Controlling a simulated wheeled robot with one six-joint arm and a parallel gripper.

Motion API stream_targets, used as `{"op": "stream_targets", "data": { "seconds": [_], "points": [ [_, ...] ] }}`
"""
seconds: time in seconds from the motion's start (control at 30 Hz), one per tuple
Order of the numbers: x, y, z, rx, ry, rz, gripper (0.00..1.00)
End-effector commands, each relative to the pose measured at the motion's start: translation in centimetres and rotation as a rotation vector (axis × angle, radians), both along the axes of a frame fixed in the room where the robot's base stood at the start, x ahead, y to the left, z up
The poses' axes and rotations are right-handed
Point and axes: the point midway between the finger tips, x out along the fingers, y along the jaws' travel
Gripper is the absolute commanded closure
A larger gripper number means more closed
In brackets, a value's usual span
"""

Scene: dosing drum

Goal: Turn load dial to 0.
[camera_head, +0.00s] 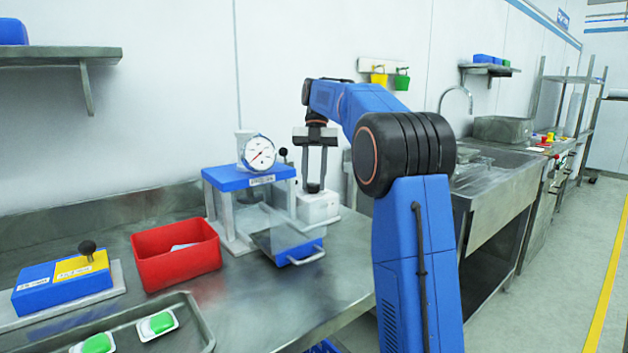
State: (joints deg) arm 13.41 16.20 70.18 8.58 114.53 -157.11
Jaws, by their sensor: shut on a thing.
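My gripper (315,186) points straight down over a small white box (318,207) on the steel bench. Its fingers are shut on a small dark knob at the top of that box. The knob, which looks like the load dial, is mostly hidden by the fingertips, and its setting cannot be read. Left of my gripper, a blue-topped press stand (232,177) carries a round white gauge (258,153) with a red needle. The gauge's figures are too small to read.
A black-knobbed lever (283,152) stands between gauge and gripper. A blue drawer with a metal handle (308,257) sticks out in front. A red bin (176,252), a blue-and-yellow block (62,280) and a tray (195,318) with green items lie left. The front bench is clear.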

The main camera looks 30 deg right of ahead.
Motion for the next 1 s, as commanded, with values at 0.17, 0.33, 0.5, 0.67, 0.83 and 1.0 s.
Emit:
{"op": "stream_targets", "data": {
  "seconds": [0.17,0.33,0.5,0.67,0.83,1.0],
  "points": [
    [0.06,-0.03,-0.05,-0.001,-0.001,0.017,0.93],
    [0.05,-0.02,-0.05,0.000,-0.001,0.019,0.93],
    [0.05,-0.02,-0.06,0.000,0.000,0.020,0.93],
    [0.03,-0.01,-0.05,0.000,0.000,0.018,0.53],
    [0.02,0.00,-0.03,0.000,0.000,0.018,0.53],
    [-0.31,0.38,0.20,0.000,-0.001,0.019,0.53]
  ]
}}
